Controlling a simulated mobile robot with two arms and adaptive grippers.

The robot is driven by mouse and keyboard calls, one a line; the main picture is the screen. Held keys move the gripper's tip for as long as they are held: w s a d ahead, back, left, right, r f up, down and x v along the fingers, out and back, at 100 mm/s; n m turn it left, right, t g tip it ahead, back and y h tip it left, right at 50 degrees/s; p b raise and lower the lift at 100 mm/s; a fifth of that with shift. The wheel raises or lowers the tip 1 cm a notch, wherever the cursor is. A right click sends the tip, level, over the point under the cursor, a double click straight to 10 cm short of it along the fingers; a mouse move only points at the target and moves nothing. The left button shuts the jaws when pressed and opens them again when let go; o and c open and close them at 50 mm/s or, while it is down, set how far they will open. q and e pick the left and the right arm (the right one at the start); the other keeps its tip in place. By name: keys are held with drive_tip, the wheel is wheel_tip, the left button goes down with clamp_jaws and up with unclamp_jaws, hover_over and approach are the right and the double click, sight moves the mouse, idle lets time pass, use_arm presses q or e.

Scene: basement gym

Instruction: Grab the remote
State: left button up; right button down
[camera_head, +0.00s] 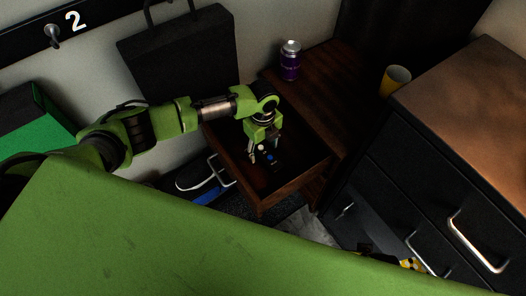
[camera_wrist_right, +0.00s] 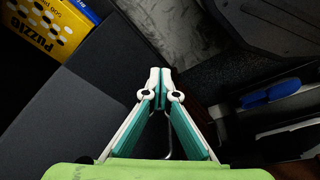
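A small dark remote (camera_head: 270,158) with a blue and a light spot lies in the open drawer of the wooden side table in the head view. My left gripper (camera_head: 263,153) reaches down into this drawer, right at the remote. Its fingers look spread apart, and they partly hide the remote. I cannot tell whether they touch it. My right gripper (camera_wrist_right: 160,78) shows in the right wrist view with its fingertips together and nothing seen between them. The remote does not show in that view.
The open drawer (camera_head: 298,182) juts from the wooden side table (camera_head: 335,85). A purple can (camera_head: 290,60) stands on top. A yellow cup (camera_head: 395,80) stands by the dark drawer cabinet (camera_head: 415,170) at right. A yellow puzzle box (camera_wrist_right: 45,28) shows in the right wrist view.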

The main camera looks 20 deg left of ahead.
use_arm(q)
drive_tip(key=c, duration=1.2)
drive_tip(key=shift+o, duration=0.2)
drive_tip(key=shift+r, duration=0.1)
